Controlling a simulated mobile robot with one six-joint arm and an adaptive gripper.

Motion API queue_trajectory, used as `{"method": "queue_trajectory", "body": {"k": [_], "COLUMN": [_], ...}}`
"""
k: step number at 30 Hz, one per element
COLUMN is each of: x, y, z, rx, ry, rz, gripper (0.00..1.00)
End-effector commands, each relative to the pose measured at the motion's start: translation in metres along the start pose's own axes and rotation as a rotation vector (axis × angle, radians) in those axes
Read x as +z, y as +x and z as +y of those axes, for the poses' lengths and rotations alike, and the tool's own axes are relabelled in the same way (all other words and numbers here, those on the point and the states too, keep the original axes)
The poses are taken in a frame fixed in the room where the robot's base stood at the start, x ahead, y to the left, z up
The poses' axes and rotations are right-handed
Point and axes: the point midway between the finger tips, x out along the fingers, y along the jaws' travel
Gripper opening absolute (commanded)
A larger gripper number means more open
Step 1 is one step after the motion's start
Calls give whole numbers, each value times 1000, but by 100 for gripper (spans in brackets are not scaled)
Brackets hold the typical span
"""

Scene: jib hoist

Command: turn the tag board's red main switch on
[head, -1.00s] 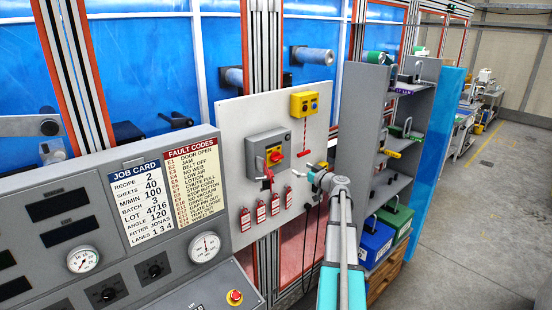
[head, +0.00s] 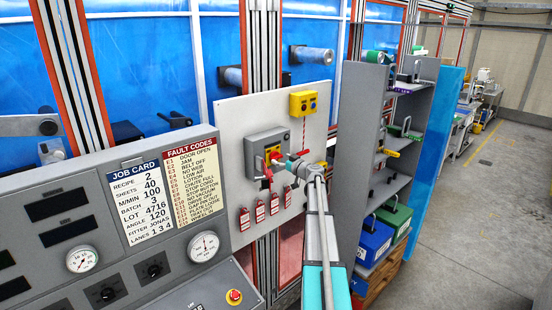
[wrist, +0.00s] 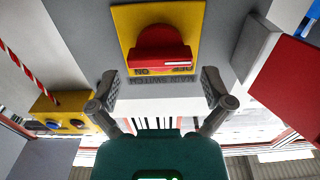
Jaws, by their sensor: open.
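The main switch is a red knob (wrist: 160,45) on a yellow plate (wrist: 190,22), fixed to a grey box (head: 252,151) on the white tag board (head: 231,120). In the wrist view the picture is upside down; the words MAIN SWITCH, ON and OFF show inverted beside the knob. The knob's grip bar lies across the picture with a white line along it. My gripper (wrist: 158,88) is open and empty, its two fingertips spread either side of the lettering, just short of the knob. In the head view my gripper (head: 283,164) partly covers the switch.
Several red tags (head: 260,211) hang below the box. A yellow button box (head: 304,103) with a red-and-white cord is at upper right. A red block (wrist: 291,82) is close to my gripper's right in the wrist view. A grey shelf (head: 362,140) stands right of the board.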

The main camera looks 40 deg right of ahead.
Motion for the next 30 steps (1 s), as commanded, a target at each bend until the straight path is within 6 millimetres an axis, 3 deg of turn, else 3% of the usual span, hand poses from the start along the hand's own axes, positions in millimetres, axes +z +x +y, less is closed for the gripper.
{"method": "queue_trajectory", "body": {"k": [7, 20, 30], "x": [0, 0, 0], "y": [23, 27, 28], "z": [0, -1, -2], "rx": [0, -1, -1], "ry": [0, 0, 0], "rz": [0, 0, 0], "gripper": [100, 98, 38]}}
